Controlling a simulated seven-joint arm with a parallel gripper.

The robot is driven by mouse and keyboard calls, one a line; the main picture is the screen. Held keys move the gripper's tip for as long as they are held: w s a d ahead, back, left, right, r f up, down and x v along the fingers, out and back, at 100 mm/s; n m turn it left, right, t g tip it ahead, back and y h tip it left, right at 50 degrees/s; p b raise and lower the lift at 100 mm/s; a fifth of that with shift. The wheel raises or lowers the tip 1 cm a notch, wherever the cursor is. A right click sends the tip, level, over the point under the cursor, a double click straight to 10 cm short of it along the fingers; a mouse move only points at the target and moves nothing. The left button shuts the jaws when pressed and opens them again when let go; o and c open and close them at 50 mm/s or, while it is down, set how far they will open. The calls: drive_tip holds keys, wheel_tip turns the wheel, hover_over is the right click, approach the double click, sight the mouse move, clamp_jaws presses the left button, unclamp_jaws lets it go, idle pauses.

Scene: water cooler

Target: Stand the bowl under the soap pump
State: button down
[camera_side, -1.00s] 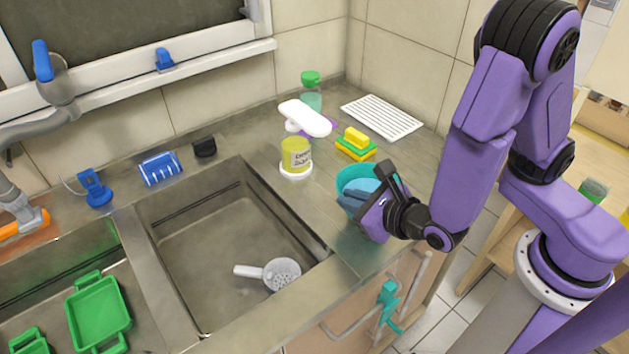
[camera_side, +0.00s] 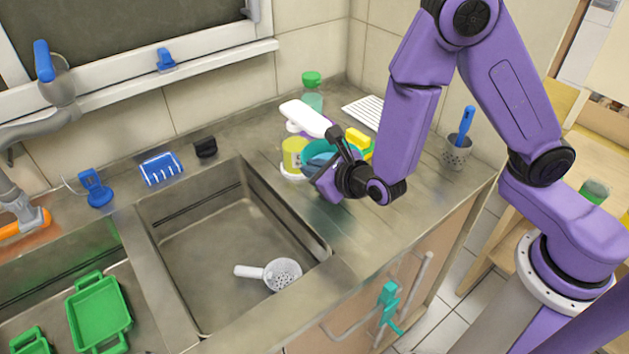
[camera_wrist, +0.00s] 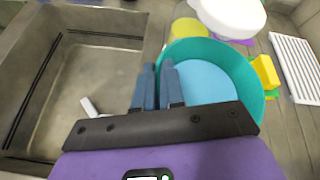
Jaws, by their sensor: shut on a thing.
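The teal bowl (camera_side: 319,147), light blue inside, is upright at the soap pump. In the wrist view the bowl (camera_wrist: 243,72) fills the centre right. The soap pump has a yellow-green body (camera_side: 292,152) on a white base and a long white head (camera_side: 306,117). The bowl hides part of the body from the side. In the wrist view the white head (camera_wrist: 232,14) reaches over the bowl's far rim. My gripper (camera_side: 323,160) is shut on the bowl's near rim; its blue fingers (camera_wrist: 158,85) show there. I cannot tell whether the bowl touches the counter.
The sink basin (camera_side: 215,245) with a white strainer (camera_side: 282,274) lies to the left. Yellow and green sponges (camera_side: 357,138), a white rack (camera_side: 364,110) and a green-capped bottle (camera_side: 312,90) stand behind. A cup with a blue brush (camera_side: 457,150) is right. The front counter is clear.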

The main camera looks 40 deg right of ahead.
drive_tip(key=shift+f, duration=1.75)
drive_tip(key=c, duration=1.2)
unclamp_jaws()
drive_tip(key=shift+s, duration=0.1)
drive_tip(key=shift+c, duration=0.2)
drive_tip(key=v, duration=1.2)
